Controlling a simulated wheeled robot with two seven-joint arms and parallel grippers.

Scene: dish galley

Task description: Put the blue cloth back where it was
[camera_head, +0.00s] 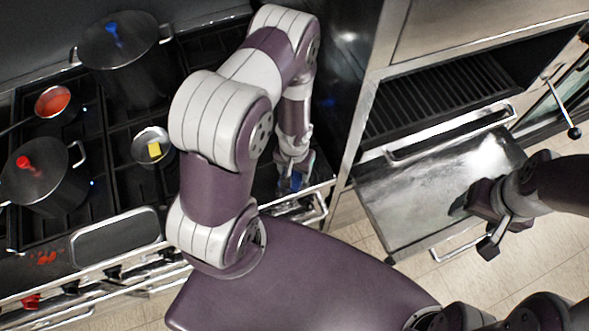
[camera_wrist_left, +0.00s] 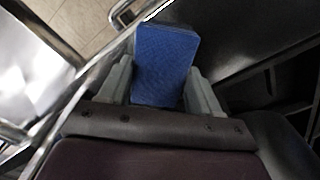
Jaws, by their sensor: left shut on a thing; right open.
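The blue cloth (camera_wrist_left: 165,65) is a flat, folded-looking textured block between the two grey fingers of my left gripper (camera_wrist_left: 163,85) in the left wrist view. In the head view, my left gripper (camera_head: 293,178) is above the front right edge of the stove, and only a small patch of blue shows at its fingers. Whether the cloth touches anything beneath is hidden. My right gripper (camera_head: 478,228) is open and empty, at the right side of the lowered oven door (camera_head: 400,205).
The black stove (camera_head: 110,150) carries a large pot with a blue knob (camera_head: 125,60), a pot with a red knob (camera_head: 40,185), a pan of red food (camera_head: 52,102) and a small pot with a yellow block (camera_head: 154,149). The open oven (camera_head: 430,85) shows a ribbed rack.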

